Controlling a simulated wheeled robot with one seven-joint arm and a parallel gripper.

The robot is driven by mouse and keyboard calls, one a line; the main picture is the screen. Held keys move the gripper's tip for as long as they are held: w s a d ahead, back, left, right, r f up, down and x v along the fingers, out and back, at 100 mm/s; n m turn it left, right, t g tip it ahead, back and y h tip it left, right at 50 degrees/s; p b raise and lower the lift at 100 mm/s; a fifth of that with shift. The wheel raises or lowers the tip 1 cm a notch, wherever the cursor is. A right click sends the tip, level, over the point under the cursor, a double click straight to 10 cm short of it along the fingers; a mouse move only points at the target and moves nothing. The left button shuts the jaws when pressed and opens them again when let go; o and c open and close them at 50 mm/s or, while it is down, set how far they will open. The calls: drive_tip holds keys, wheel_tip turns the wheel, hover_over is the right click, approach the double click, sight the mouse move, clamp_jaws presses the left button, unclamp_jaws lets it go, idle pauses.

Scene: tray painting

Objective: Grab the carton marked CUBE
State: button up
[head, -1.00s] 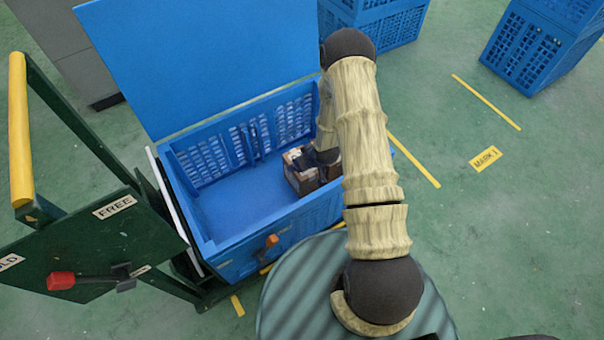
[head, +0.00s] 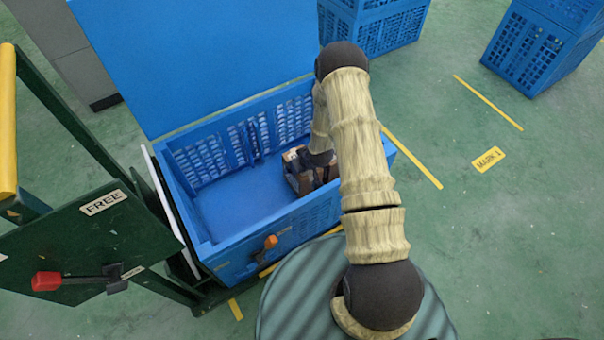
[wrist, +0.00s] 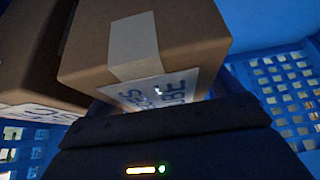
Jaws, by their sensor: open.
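A brown carton (wrist: 140,45) with pale tape and a white label fills the top middle of the wrist view. Its label carries blue, upside-down lettering, partly hidden behind my gripper, so I cannot read the whole word. A second brown carton (wrist: 35,60) stands close on its left, also with a partly covered label. In the head view the cartons (head: 304,185) sit together at the right end of the blue crate (head: 270,215), largely covered by my arm. My gripper (head: 318,163) is open, down in the crate at the cartons; its fingertips cannot be made out.
The crate's raised blue lid (head: 190,60) stands behind it, and its left floor is empty. A green cart frame (head: 110,220) with a yellow handle is on the left. More blue crates (head: 540,45) stand at the back. Green floor on the right is clear.

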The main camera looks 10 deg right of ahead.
drive_tip(key=shift+f, duration=0.25)
idle(0.4)
drive_tip(key=c, duration=1.6)
drive_tip(key=shift+r, duration=0.15)
wheel_tip(320, 180, up, 10)
drive_tip(key=p, duration=0.4)
drive_tip(key=shift+r, duration=0.15)
